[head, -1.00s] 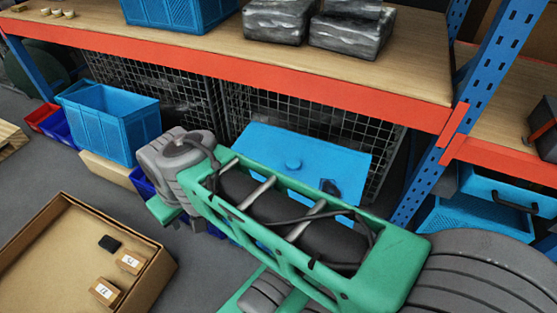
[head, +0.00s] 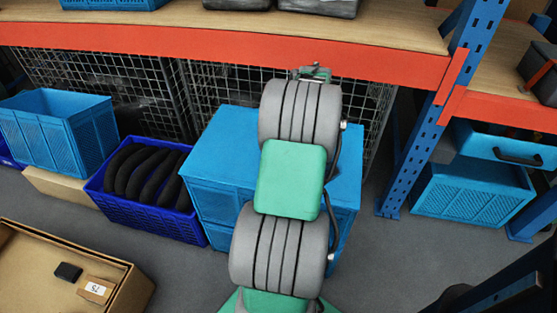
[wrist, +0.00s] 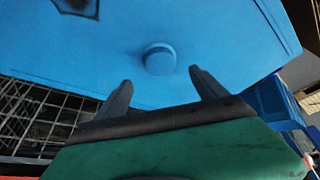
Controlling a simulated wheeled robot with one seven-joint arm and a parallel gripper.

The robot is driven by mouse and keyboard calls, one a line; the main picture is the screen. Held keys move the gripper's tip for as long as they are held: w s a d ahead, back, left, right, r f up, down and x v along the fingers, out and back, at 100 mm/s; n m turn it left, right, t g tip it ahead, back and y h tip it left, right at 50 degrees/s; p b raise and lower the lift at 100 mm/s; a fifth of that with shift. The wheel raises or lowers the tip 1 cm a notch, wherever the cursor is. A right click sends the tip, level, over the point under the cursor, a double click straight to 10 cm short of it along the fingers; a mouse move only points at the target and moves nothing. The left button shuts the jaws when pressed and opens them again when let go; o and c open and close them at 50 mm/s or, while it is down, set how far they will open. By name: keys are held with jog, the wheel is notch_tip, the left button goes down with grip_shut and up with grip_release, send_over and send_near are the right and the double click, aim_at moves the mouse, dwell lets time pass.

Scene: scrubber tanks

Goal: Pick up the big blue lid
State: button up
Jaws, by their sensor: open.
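The big blue lid (head: 231,133) lies flat on top of a large blue crate (head: 214,204) beneath the orange-edged shelf. My arm covers its middle in the head view. In the wrist view the lid (wrist: 90,45) fills most of the picture, with a round blue knob (wrist: 160,58) near its centre. My gripper (wrist: 157,82) is open there, its two dark fingers apart, one to each side below the knob in the picture. Nothing is between the fingers. In the head view my gripper is hidden by my own arm.
A dark blue basket (head: 150,190) with black curved items stands left of the crate. A lighter blue bin (head: 60,135) is farther left. The orange shelf beam (head: 200,55) runs overhead, with wire mesh (head: 225,88) behind. A blue post (head: 425,135) stands right.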

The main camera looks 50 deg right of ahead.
jog(key=b+x, duration=0.1)
jog(key=x, duration=0.6)
jog(key=shift+f, duration=0.25)
jog(key=shift+a, duration=0.1)
jog(key=shift+c, duration=0.2)
jog(key=c, duration=1.7)
jog(key=shift+o, duration=0.2)
jog(key=shift+r, duration=0.2)
